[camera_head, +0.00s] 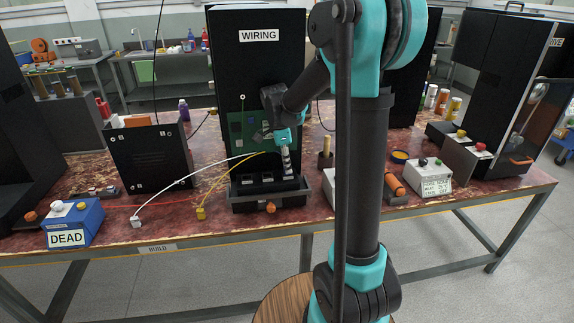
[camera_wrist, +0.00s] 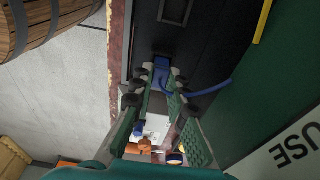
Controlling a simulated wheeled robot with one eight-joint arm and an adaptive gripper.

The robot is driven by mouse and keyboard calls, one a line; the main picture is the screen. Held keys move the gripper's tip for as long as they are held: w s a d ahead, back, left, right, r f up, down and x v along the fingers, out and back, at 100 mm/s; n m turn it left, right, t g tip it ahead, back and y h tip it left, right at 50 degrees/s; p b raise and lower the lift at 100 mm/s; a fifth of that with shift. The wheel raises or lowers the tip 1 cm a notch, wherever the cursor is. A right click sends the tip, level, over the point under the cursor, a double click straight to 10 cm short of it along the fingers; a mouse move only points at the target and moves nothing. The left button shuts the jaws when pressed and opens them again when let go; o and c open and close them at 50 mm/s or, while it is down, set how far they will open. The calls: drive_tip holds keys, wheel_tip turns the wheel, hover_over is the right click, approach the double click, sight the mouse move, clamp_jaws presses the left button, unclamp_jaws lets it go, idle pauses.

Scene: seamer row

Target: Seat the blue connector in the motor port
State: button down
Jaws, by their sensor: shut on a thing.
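The blue connector (camera_wrist: 161,68) shows in the wrist view between the fingertips of my gripper (camera_wrist: 163,79), which is shut on it. A blue cable (camera_wrist: 210,88) curves away from it to the right. In the head view my gripper (camera_head: 288,168) points down over the right end of a dark tray (camera_head: 262,198) below the WIRING panel. Dark port blocks (camera_head: 248,183) stand in the tray; their labels are unreadable, so I cannot tell which is the motor port. The gripper hides the connector's lower end in the head view, and I cannot tell whether it touches a port.
A white plug (camera_head: 136,222) and a yellow plug (camera_head: 201,213) lie on the bench left of the tray, on their cables. A green circuit board (camera_head: 244,132) is on the panel behind. A grey box with a sign (camera_head: 430,178) and an orange cylinder (camera_head: 394,184) stand to the right.

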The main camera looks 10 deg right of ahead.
drive_tip(key=shift+f, duration=0.1)
drive_tip(key=c, duration=1.5)
unclamp_jaws()
wheel_tip(320, 180, up, 11)
drive_tip(key=a, duration=0.2)
drive_tip(key=s+d+f+n+t+y, duration=0.1)
drive_tip(key=s+d+f+n+t, duration=0.1)
drive_tip(key=s+f+n, duration=0.6)
drive_tip(key=s+d+f+n+t, duration=0.2)
drive_tip(key=s+d+f+n, duration=0.2)
drive_tip(key=s+f+n, duration=0.5)
drive_tip(key=s+n, duration=0.1)
drive_tip(key=s, duration=0.4)
drive_tip(key=shift+d+f+y, duration=0.15)
drive_tip(key=shift+f+y, duration=0.15)
drive_tip(key=shift+y, duration=0.1)
